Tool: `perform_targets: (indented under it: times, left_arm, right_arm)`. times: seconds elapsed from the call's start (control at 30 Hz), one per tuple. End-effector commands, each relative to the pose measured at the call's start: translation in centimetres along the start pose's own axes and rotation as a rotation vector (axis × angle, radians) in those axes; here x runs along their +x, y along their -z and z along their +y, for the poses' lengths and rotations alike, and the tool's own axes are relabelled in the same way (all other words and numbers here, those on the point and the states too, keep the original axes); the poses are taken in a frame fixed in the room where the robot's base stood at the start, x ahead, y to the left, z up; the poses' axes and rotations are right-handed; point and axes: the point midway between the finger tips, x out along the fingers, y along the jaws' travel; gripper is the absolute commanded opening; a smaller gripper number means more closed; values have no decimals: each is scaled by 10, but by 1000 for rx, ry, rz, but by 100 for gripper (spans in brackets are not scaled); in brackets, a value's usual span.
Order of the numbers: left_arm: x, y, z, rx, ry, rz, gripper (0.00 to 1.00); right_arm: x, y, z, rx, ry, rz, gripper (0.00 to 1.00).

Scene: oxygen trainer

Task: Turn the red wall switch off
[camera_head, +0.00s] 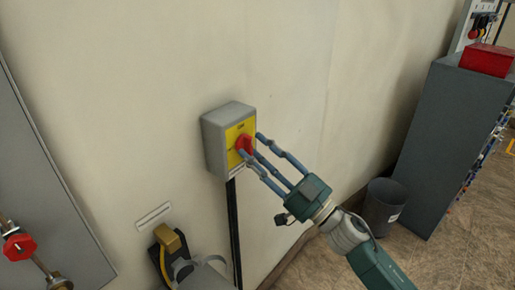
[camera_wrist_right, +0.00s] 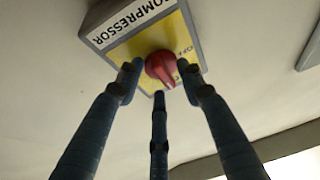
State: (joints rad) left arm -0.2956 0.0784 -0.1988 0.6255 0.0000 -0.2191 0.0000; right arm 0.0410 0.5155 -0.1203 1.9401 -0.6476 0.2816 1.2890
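The red switch knob (camera_head: 244,144) sits on the yellow face of a grey wall box (camera_head: 216,145). In the right wrist view the red knob (camera_wrist_right: 161,66) is near the middle, with a pale mark on its lower edge. The box there (camera_wrist_right: 110,30) reads COMPRESSOR, and OFF is printed beside the knob. My right gripper (camera_head: 250,146) has its three fingers spread around the knob, tips close to the box face. In the right wrist view, two fingers flank the knob and one lies below it; firm contact cannot be told. My left gripper is not in view.
A black conduit (camera_head: 234,230) runs down from the box. A yellow and black device (camera_head: 170,245) hangs at lower left, near a grey panel with a red valve handle (camera_head: 19,247). A bin (camera_head: 383,207) and a grey cabinet (camera_head: 435,140) with a red box (camera_head: 487,60) stand right.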

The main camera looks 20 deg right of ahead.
Motion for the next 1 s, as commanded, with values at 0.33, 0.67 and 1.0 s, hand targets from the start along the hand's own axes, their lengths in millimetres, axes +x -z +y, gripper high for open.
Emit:
perform_targets:
  times: [0.33, 0.67, 1.0]
  left_arm:
    - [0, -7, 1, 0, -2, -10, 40]
    - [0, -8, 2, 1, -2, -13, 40]
    - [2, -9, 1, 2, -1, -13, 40]
  right_arm:
    - [1, -1, 0, -1, 0, -1, 26]
    - [1, 0, 0, -4, 1, 0, 0]
    - [2, 1, 2, -114, 46, 1, 0]
